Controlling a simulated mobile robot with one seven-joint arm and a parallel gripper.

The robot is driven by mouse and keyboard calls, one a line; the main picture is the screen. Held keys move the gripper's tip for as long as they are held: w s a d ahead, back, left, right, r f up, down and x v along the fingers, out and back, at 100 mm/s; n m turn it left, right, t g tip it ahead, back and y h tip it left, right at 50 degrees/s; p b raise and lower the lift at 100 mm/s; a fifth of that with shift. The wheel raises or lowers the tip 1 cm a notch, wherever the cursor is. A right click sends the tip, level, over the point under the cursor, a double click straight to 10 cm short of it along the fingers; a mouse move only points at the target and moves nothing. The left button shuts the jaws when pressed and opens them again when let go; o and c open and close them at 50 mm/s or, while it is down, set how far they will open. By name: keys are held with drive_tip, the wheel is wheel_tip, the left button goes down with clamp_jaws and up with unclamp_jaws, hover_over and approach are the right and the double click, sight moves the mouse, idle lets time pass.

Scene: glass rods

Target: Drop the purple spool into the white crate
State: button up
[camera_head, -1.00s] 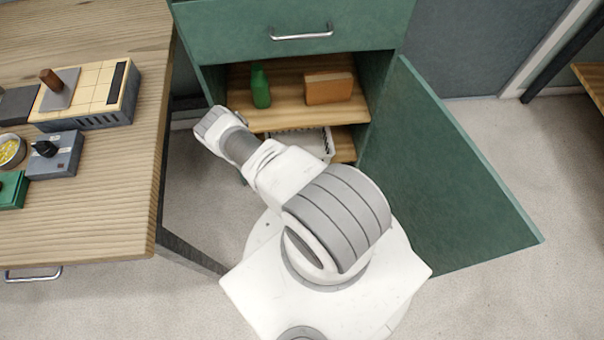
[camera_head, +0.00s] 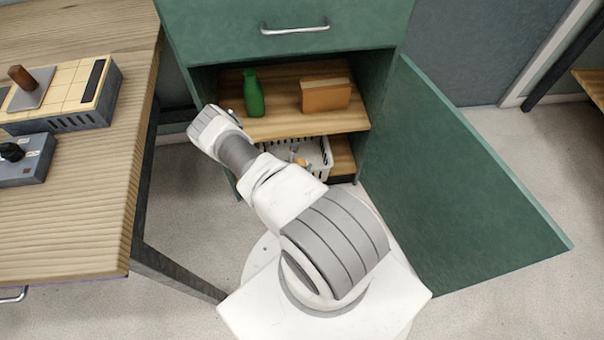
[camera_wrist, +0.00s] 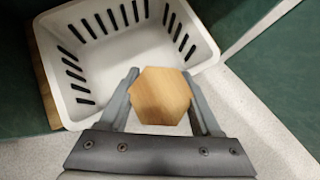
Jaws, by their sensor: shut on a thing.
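The white crate (camera_wrist: 122,60) with slotted walls fills the upper left of the wrist view and looks empty inside. It also shows in the head view (camera_head: 326,160), low in the green cabinet and partly behind my arm. My gripper (camera_wrist: 162,92) is shut on a wooden piece (camera_wrist: 160,96) with a hexagonal face, seen end-on between the fingers. No purple shows on that face, so I cannot tell whether it is the end of the spool. The piece overlaps the crate's near rim in the wrist view. In the head view, my gripper (camera_head: 299,158) shows small at the crate.
The cabinet's middle shelf (camera_head: 285,124) holds a green bottle (camera_head: 253,93) and an orange-brown block (camera_head: 326,95) above the crate. The open green door (camera_head: 470,180) stands on the right. A wooden table (camera_head: 70,225) with boxed devices is on the left.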

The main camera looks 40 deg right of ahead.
drive_tip(key=w+d+b, duration=0.4)
drive_tip(key=w, duration=0.3)
drive_tip(key=shift+d, duration=0.35)
drive_tip(key=o, duration=1.5)
drive_tip(key=shift+s, duration=0.1)
drive_tip(key=shift+c, duration=0.2)
drive_tip(key=shift+s+a+r+p, duration=0.35)
drive_tip(key=shift+s+p, duration=0.1)
drive_tip(key=shift+p, duration=0.15)
drive_tip(key=shift+s+a+r+p, duration=0.2)
drive_tip(key=shift+s+a+p, duration=0.35)
drive_tip(key=shift+s+p, duration=0.35)
drive_tip(key=shift+w, duration=0.1)
